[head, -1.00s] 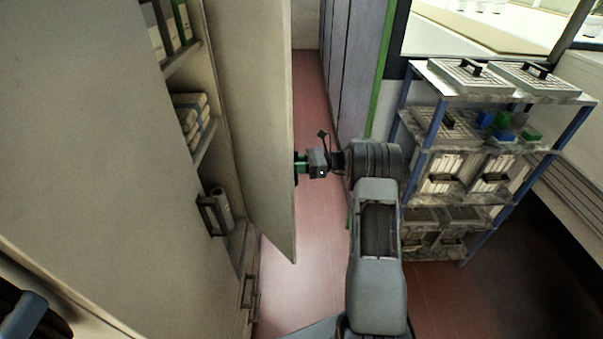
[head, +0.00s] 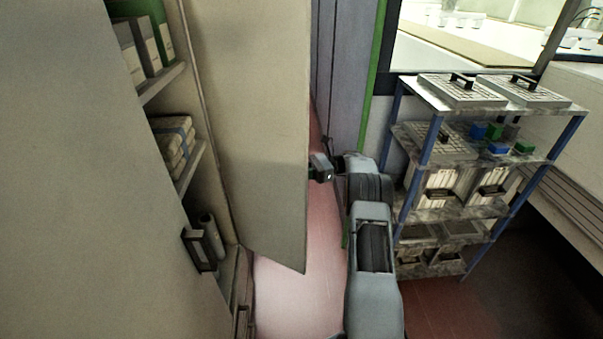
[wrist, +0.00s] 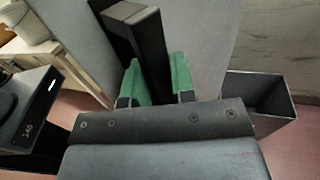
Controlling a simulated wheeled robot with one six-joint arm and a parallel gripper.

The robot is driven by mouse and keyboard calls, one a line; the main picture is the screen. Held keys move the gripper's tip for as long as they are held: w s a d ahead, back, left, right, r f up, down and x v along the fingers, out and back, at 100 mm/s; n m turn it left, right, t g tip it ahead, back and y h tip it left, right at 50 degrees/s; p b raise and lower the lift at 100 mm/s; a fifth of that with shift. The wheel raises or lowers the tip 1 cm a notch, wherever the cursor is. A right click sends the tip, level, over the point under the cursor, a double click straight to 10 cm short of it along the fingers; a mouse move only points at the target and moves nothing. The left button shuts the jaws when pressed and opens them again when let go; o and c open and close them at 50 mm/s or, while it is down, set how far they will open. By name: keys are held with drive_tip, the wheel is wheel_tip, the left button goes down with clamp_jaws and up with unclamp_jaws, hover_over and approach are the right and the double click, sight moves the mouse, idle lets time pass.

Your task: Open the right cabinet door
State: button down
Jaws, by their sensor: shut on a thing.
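The right cabinet door (head: 250,130) stands swung out from the cabinet in the head view, with a wide gap between it and the closed left door (head: 80,170). My gripper shows at the door's free edge, its fingers hidden behind the door in the head view. In the wrist view my gripper's green fingers (wrist: 160,85) sit on both sides of a dark bar handle (wrist: 150,50) on a pale panel, shut on it. The left door's dark handle (head: 200,250) is visible.
Shelves inside the cabinet hold binders (head: 140,50), folded bundles (head: 172,148) and a roll (head: 210,232). A shelving rack (head: 408,107) with trays and bins stands close at the right of my arm. Reddish floor (head: 300,300) lies clear between door and arm.

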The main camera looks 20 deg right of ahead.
drive_tip(key=shift+w+a+r, duration=0.1)
drive_tip(key=c, duration=1.4)
unclamp_jaws()
drive_tip(key=shift+o, duration=1)
drive_tip(key=shift+a, duration=0.15)
drive_tip(key=shift+o, duration=1.2)
drive_tip(key=shift+d, duration=0.2)
drive_tip(key=shift+d, duration=0.15)
